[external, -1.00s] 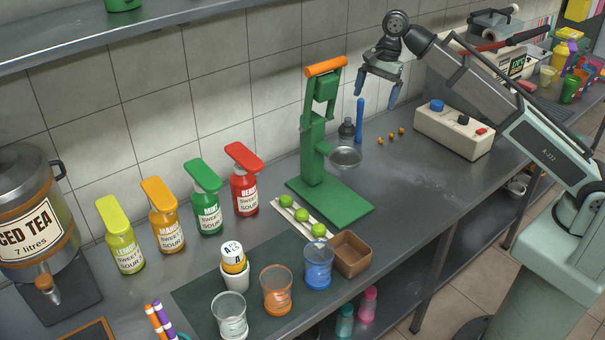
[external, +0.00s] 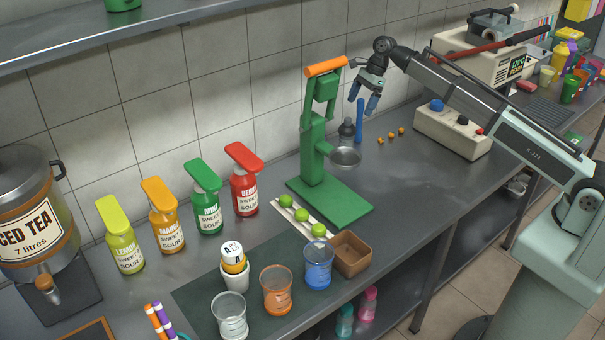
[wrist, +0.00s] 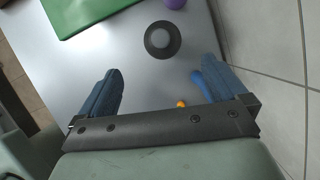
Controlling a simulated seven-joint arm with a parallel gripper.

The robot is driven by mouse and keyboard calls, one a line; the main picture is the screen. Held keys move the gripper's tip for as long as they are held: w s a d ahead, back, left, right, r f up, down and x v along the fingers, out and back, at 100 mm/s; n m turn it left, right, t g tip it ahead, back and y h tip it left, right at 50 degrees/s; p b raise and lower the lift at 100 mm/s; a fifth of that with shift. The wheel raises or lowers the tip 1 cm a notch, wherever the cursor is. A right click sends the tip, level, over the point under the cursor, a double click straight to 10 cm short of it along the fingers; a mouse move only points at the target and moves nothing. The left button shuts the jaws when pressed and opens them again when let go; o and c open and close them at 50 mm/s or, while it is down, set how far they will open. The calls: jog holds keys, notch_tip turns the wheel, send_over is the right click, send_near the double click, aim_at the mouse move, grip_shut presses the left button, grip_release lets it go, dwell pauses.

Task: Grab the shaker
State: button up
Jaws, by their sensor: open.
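A small grey shaker-like vessel with a dark top (external: 347,129) stands on the steel counter beside the green press, close to the back wall. In the wrist view the grey vessel (wrist: 161,40) appears from above as round, slightly beyond the fingertips and roughly between them. My gripper (external: 362,105) is open and empty, with blue fingers pointing down, above and slightly right of the vessel. The gripper also shows in the wrist view (wrist: 157,72), its fingers apart and not touching the vessel.
An upright blue rod (external: 360,120) stands close on the right. Small orange balls (external: 391,136) and a white control box (external: 453,130) lie farther right.

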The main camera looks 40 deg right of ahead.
aim_at(347, 130)
jog(key=x, duration=0.6)
jog(key=shift+a+f, duration=0.1)
jog(key=shift+f, duration=0.15)
jog(key=shift+w+x, duration=0.15)
jog(key=shift+x, duration=1.15)
jog(key=shift+w+x, duration=0.15)
jog(key=shift+x, duration=1.15)
jog(key=shift+c, duration=0.2)
grip_shut()
